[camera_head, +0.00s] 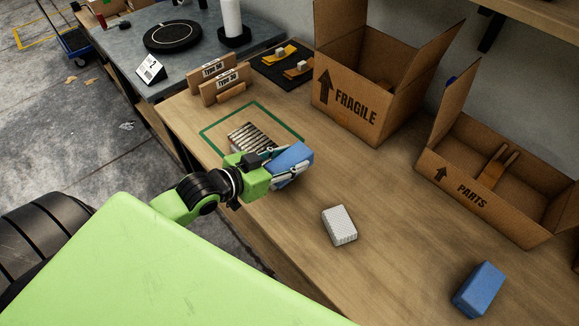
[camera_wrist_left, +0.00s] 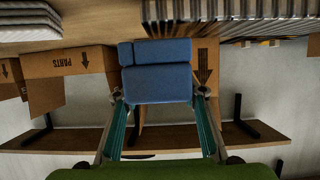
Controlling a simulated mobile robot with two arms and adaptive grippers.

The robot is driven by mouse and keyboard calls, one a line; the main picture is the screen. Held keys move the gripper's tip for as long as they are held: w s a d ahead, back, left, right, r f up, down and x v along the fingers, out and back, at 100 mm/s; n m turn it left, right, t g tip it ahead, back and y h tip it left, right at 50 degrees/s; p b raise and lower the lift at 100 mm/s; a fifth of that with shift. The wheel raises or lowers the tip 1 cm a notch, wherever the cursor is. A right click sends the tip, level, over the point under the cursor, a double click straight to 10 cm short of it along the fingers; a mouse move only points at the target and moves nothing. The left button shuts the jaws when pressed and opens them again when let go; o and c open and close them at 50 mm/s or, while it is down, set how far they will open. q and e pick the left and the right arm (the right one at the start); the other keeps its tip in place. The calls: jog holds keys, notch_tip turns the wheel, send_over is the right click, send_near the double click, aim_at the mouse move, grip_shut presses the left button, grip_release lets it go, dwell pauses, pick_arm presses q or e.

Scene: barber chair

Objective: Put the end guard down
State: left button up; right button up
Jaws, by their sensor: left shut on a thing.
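A blue block, which I take for the end guard (camera_head: 292,157), is held between the fingers of my left gripper (camera_head: 283,167) over the wooden table (camera_head: 395,208). In the left wrist view the blue block (camera_wrist_left: 157,84) fills the space between the two fingers (camera_wrist_left: 160,112). It is beside the stack of ribbed grey plates (camera_head: 252,137) inside a green outlined square (camera_head: 212,128). I cannot tell if the block touches the table or the plates. A second, similar blue block (camera_head: 479,290) lies apart at the lower right. My right gripper is out of view.
A white ribbed block (camera_head: 340,226) lies mid-table. An open FRAGILE box (camera_head: 345,112) and an open PARTS box (camera_head: 480,195) stand along the back. Wooden holders (camera_head: 217,92) and a dark tray (camera_head: 265,68) are at the far left. The table between the white and second blue blocks is clear.

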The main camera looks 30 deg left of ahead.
pick_arm(q)
notch_tip(320, 180, down, 3)
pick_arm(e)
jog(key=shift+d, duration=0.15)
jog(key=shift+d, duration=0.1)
pick_arm(q)
jog(key=shift+f, duration=0.2)
jog(key=o, duration=0.9)
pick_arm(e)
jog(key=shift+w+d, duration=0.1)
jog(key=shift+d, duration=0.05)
pick_arm(q)
jog(key=shift+r, duration=0.1)
